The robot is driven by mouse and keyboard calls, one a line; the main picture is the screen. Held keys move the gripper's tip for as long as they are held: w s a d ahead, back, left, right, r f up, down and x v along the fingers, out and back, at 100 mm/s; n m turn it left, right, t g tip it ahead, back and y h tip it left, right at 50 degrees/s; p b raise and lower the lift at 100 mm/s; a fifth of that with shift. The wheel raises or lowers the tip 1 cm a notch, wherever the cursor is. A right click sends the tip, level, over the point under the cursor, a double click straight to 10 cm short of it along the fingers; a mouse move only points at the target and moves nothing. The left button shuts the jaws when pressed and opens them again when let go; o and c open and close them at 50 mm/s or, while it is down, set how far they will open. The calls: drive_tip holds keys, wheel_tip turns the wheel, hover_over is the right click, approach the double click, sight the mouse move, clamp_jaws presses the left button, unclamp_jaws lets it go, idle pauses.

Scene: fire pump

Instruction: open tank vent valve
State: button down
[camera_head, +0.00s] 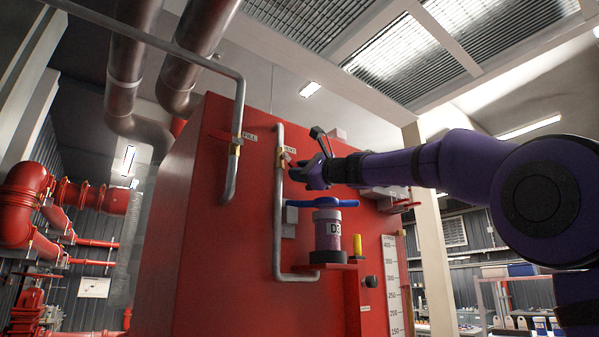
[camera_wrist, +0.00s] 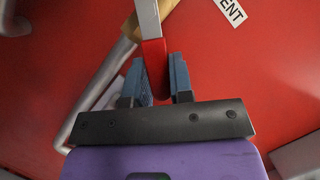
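The tank vent valve (camera_head: 282,158) sits on a grey pipe on the red tank's face, beside a small label. In the wrist view its brass body (camera_wrist: 182,18) is at the top, next to a white label ending in "ENT". Its lever (camera_wrist: 148,18) is grey with a red end (camera_wrist: 155,58) and points down between my fingers. My gripper (camera_wrist: 160,72) has its two blue-grey fingers close on either side of the red end, with no clear gap at the tips. In the head view my gripper (camera_head: 292,163) is at the valve and partly hides the lever.
The red tank (camera_head: 215,260) fills the middle. A second pipe with a valve (camera_head: 235,150) labelled FILL is to the left. Below my gripper are a blue handle (camera_head: 325,203) and a pink-filled cylinder (camera_head: 328,238) on a red shelf. A level scale (camera_head: 392,285) stands right.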

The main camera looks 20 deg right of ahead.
drive_tip(key=shift+s+a+f+m+t+h, duration=0.1)
drive_tip(key=shift+a+f+m+t+h, duration=0.2)
drive_tip(key=shift+m, duration=0.65)
drive_tip(key=shift+s+a+f+m+t+h, duration=0.1)
drive_tip(key=shift+a+f+m+t+h, duration=0.25)
drive_tip(key=shift+m, duration=0.65)
drive_tip(key=shift+s+a+f+m+t+h, duration=0.15)
drive_tip(key=shift+m+t, duration=0.3)
drive_tip(key=shift+m, duration=0.5)
drive_tip(key=shift+w, duration=0.1)
drive_tip(key=c, duration=1)
unclamp_jaws()
